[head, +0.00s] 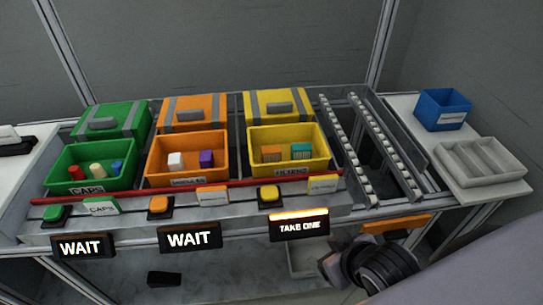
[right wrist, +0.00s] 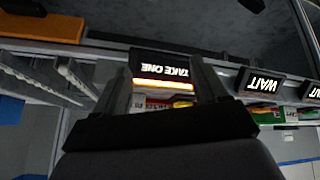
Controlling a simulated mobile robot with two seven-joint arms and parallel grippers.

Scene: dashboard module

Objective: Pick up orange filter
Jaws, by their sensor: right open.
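The orange filter (head: 271,153) is a small block in the open yellow bin (head: 290,170) labelled FILTERS, on its left side. A teal block (head: 301,151) stands to its right in the same bin. My right gripper (head: 335,250) is in front of the bench, low and to the right of the lit TAKE ONE sign (head: 299,226), apart from the filter. In the right wrist view its fingers (right wrist: 163,88) are spread with nothing held between them, and the sign shows upside down beyond them. The filter cannot be made out in that view. My left gripper is not in view.
Orange (head: 187,178) and green (head: 95,182) bins with small parts stand to the left, above WAIT signs. A red rail (head: 215,184) runs along the bins' front. Roller tracks (head: 370,150), a blue box (head: 442,110) and a grey tray (head: 482,160) are at right.

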